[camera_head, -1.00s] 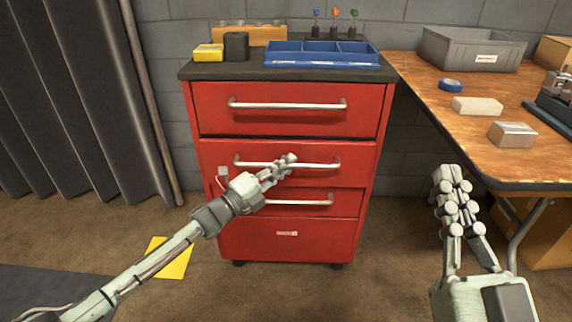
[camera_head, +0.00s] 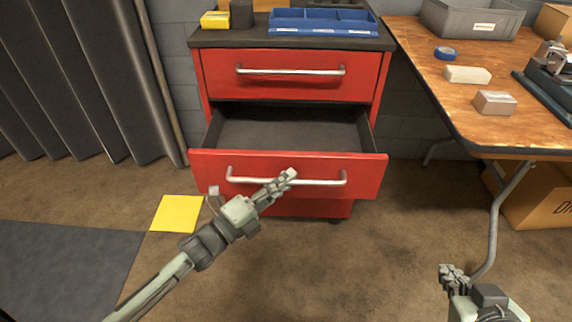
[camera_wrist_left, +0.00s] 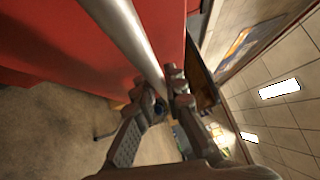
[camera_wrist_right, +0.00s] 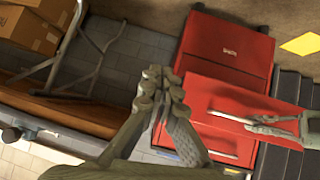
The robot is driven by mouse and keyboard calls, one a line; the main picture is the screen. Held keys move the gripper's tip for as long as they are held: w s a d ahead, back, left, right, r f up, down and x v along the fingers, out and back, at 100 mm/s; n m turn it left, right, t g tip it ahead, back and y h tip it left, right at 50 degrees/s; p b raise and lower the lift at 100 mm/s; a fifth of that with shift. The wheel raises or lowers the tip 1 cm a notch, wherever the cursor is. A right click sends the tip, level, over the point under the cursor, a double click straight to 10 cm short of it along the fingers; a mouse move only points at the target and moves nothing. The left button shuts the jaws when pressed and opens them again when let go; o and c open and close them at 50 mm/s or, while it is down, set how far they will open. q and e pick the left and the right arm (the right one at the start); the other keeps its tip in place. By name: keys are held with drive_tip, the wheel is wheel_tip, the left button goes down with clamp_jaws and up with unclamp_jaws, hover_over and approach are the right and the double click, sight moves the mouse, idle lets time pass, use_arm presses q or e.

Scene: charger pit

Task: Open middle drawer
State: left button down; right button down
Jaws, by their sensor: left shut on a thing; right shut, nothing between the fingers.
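The red cabinet's middle drawer (camera_head: 372,170) is pulled well out, and its dark interior shows empty. My left gripper (camera_head: 287,177) is shut on the drawer's silver handle (camera_head: 325,182). In the left wrist view the handle bar (camera_wrist_left: 128,38) runs down to the fingers (camera_wrist_left: 165,92). My right gripper (camera_head: 453,272) is shut and empty, low at the right of the head view, apart from the cabinet. The right wrist view also shows the pulled-out drawer (camera_wrist_right: 240,95) with the left fingers at it.
The top drawer (camera_head: 290,88) is shut. A blue tray (camera_head: 322,28) stands on the cabinet top. A wooden table (camera_head: 470,95) with a grey bin and small boxes is at the right. A yellow square (camera_head: 177,213) lies on the floor at the left.

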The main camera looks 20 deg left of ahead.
use_arm(q)
drive_tip(key=shift+s+d, duration=0.1)
drive_tip(key=shift+s, duration=0.3)
use_arm(e)
drive_tip(key=shift+s+d+f+g, duration=0.3)
drive_tip(key=shift+s+d+f, duration=0.1)
drive_tip(key=shift+d+f, duration=0.05)
use_arm(q)
drive_tip(key=c, duration=1.6)
unclamp_jaws()
drive_tip(key=shift+o, duration=0.2)
drive_tip(key=v, duration=1.2)
